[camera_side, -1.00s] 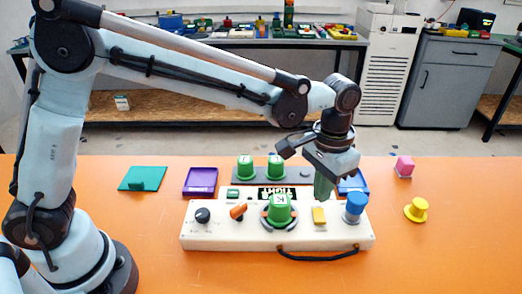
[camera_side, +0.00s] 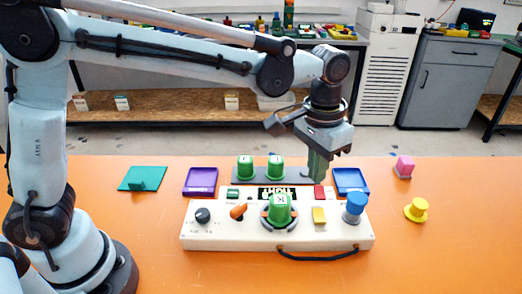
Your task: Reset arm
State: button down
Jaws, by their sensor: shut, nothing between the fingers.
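My gripper (camera_side: 317,178) points down above the back right part of the white panel box, with its fingers together and nothing seen between them. It is apart from the box's controls. The white panel box (camera_side: 225,232) stands on the orange table. On it are a green cap (camera_side: 280,209) in the middle, a black knob (camera_side: 203,215), an orange lever (camera_side: 239,211), a yellow block (camera_side: 319,215), a red block (camera_side: 319,192) and a blue knob (camera_side: 355,205). A dark label strip lies at its back edge.
Two green caps stand on a grey holder (camera_side: 237,181) behind the box. A purple tray (camera_side: 201,181), a blue tray (camera_side: 350,180) and a green plate (camera_side: 140,176) lie around it. A pink block (camera_side: 404,166) and a yellow knob (camera_side: 416,209) stand right. The front right table is clear.

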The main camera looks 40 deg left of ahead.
jog(key=s+a+n+t, duration=0.1)
jog(key=s+a+t, duration=0.2)
jog(key=a, duration=0.6)
jog(key=s+a+n+t, duration=0.1)
jog(key=s+a+t, duration=0.2)
jog(key=s+a, duration=0.5)
jog(key=shift+s+a+r+n+t, duration=0.2)
jog(key=shift+a+n+t, duration=0.2)
jog(key=shift+a, duration=0.15)
jog(key=w+d+r+m+g, duration=0.3)
jog(key=w+d+m, duration=0.1)
jog(key=d+m, duration=0.6)
jog(key=w+d+r+m+g, duration=0.3)
jog(key=d+m, duration=0.8)
jog(key=m, duration=0.6)
jog(key=shift+w+d+g, duration=0.15)
jog(key=shift+w+g, duration=0.45)
jog(key=shift+w, duration=0.5)
jog(key=shift+f, duration=0.15)
